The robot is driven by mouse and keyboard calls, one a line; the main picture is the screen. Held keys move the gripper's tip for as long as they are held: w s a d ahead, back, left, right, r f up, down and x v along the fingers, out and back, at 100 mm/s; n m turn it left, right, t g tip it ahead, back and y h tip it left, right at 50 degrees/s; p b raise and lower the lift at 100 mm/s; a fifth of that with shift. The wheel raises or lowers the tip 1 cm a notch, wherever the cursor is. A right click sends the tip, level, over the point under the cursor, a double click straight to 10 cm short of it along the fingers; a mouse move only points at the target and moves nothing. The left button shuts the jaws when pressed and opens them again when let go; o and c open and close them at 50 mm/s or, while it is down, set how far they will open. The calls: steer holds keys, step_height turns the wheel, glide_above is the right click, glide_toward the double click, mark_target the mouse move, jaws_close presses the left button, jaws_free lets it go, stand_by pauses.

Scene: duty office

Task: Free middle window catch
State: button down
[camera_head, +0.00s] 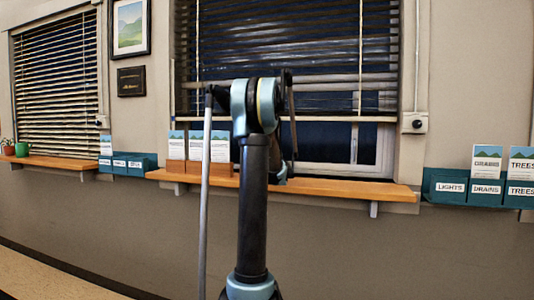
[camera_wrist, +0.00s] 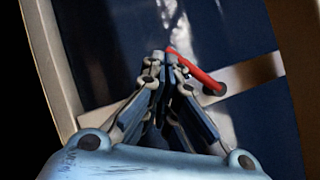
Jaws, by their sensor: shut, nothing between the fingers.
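The window catch is a red lever (camera_wrist: 196,70) in the wrist view, slanting down and right to a dark pivot on a pale window bar (camera_wrist: 245,78). My gripper (camera_wrist: 163,58) is shut and empty, its fingertips at the lever's upper left end. I cannot tell whether they touch it. In the head view the middle window (camera_head: 325,142) shows below a partly raised blind (camera_head: 335,50). My arm stands in front of it and hides the catch and most of my gripper.
A wooden sill (camera_head: 330,189) runs below the middle window, with card holders (camera_head: 177,150) on its left part. Teal leaflet boxes (camera_head: 449,187) stand on the right, beyond a wall-mounted box (camera_head: 414,123). A second blind (camera_head: 57,85) covers the left window.

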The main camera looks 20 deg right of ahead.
steer(key=shift+w+a+r, duration=0.2)
steer(key=shift+w+a, duration=0.1)
steer(key=shift+a, duration=0.05)
steer(key=shift+w+a+r, duration=0.1)
steer(key=shift+a+r, duration=0.05)
stand_by(0.7)
stand_by(0.4)
steer(key=v, duration=1.2)
